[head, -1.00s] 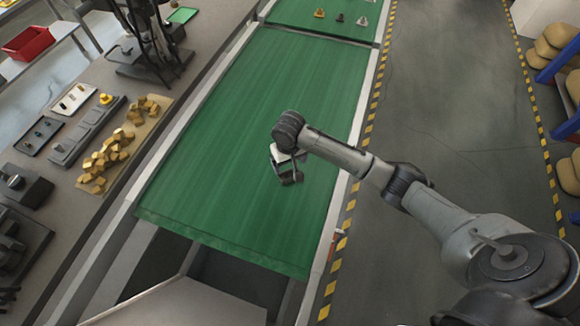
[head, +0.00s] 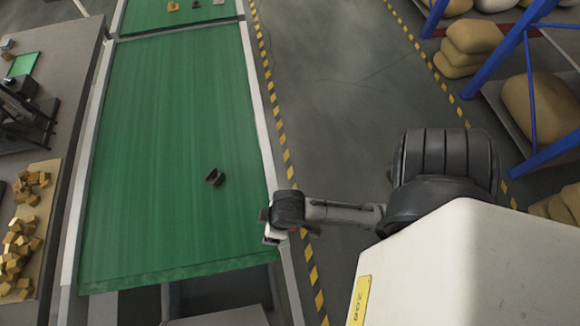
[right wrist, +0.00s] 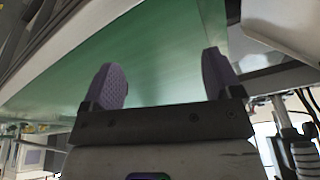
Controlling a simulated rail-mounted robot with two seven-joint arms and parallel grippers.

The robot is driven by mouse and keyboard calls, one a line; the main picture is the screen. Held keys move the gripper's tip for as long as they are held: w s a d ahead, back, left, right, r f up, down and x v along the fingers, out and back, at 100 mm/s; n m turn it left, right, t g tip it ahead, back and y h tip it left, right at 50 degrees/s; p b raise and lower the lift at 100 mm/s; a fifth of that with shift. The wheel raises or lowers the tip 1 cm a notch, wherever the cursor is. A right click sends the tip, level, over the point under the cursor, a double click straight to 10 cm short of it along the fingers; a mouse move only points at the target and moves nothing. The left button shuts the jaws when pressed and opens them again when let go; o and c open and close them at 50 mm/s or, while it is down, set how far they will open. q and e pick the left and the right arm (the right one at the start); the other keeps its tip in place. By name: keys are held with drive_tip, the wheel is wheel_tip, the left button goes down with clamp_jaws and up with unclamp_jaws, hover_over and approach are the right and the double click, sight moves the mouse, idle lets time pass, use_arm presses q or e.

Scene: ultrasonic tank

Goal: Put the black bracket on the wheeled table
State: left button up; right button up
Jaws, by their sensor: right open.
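The black bracket (head: 215,177) is a small dark piece lying on the green belt (head: 150,130), right of its middle. My right gripper (head: 268,234) is at the belt's right edge, nearer to me than the bracket and apart from it. In the right wrist view the right gripper (right wrist: 163,78) has its two fingers spread with nothing between them. Part of the green belt (right wrist: 165,70) shows beyond them, but no bracket. My left gripper is out of view. I cannot make out a wheeled table for certain in either view.
A grey bench at the left holds a board of yellow blocks (head: 22,235). Several small parts (head: 195,4) sit on the far belt section. Blue racks with brown sacks (head: 540,105) stand at the right. The floor (head: 345,90) between is clear.

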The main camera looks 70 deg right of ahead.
drive_tip(key=shift+t+h, duration=0.3)
drive_tip(key=shift+h, duration=0.1)
drive_tip(key=s, duration=0.1)
drive_tip(key=s+d+r, duration=0.1)
drive_tip(key=s, duration=0.1)
drive_tip(key=s+r, duration=0.1)
drive_tip(key=shift+s+d+r, duration=0.15)
drive_tip(key=shift+s+r, duration=0.05)
drive_tip(key=shift+s, duration=0.2)
wheel_tip(320, 180, up, 8)
drive_tip(key=p, duration=0.8)
drive_tip(key=shift+r, duration=0.15)
